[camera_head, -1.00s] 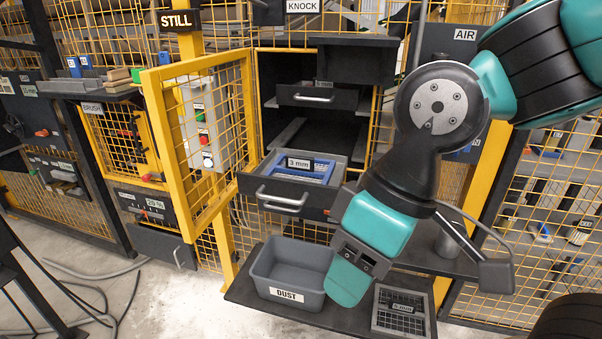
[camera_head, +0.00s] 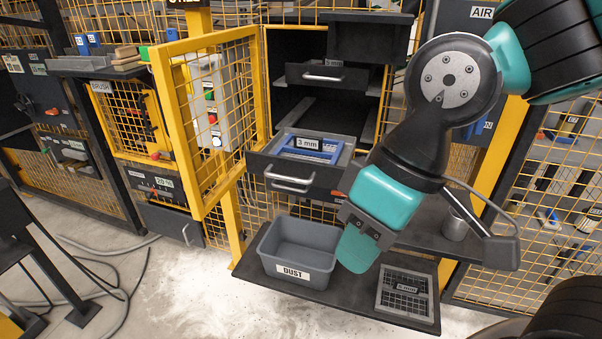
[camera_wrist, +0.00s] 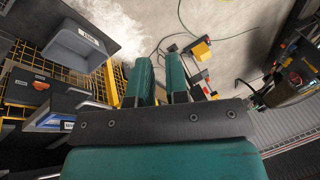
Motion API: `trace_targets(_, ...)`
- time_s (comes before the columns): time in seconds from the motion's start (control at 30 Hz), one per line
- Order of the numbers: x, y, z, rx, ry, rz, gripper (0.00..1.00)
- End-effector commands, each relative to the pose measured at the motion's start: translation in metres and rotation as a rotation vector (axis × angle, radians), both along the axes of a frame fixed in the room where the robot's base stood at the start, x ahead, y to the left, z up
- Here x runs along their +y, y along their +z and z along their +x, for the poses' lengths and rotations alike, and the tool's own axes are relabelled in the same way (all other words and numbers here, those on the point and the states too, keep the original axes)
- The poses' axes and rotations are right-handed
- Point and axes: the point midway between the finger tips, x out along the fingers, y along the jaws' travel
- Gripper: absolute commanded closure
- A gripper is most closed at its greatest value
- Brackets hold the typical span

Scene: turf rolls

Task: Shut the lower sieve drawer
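The lower sieve drawer (camera_head: 262,165) is pulled well out of the dark cabinet, with a double-bar front handle (camera_head: 290,182). A blue-framed sieve labelled 3 mm (camera_head: 318,147) lies in it. The upper drawer (camera_head: 322,75) above it sits further in. My gripper (camera_head: 357,250) hangs lower right of the drawer front, above the shelf and apart from the handle. In the wrist view its two teal fingers (camera_wrist: 159,80) stand a little apart with nothing visible between them. A blue and grey part at left there (camera_wrist: 55,120) looks like the drawer.
A grey DUST bin (camera_head: 265,245) stands on the low dark shelf (camera_head: 345,300), left of my gripper. A mesh sieve (camera_head: 405,293) lies on the shelf at right. The yellow mesh door (camera_head: 170,135) stands open left of the drawer. A metal cup (camera_head: 455,225) stands at right.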

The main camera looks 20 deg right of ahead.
Motion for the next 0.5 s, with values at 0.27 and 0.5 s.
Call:
trace_targets(0.27,-0.014,-0.003,0.102,0.139,-0.739,-0.201,1.0)
trace_targets(0.5,-0.033,-0.035,0.206,0.049,-1.706,-0.337,1.0)
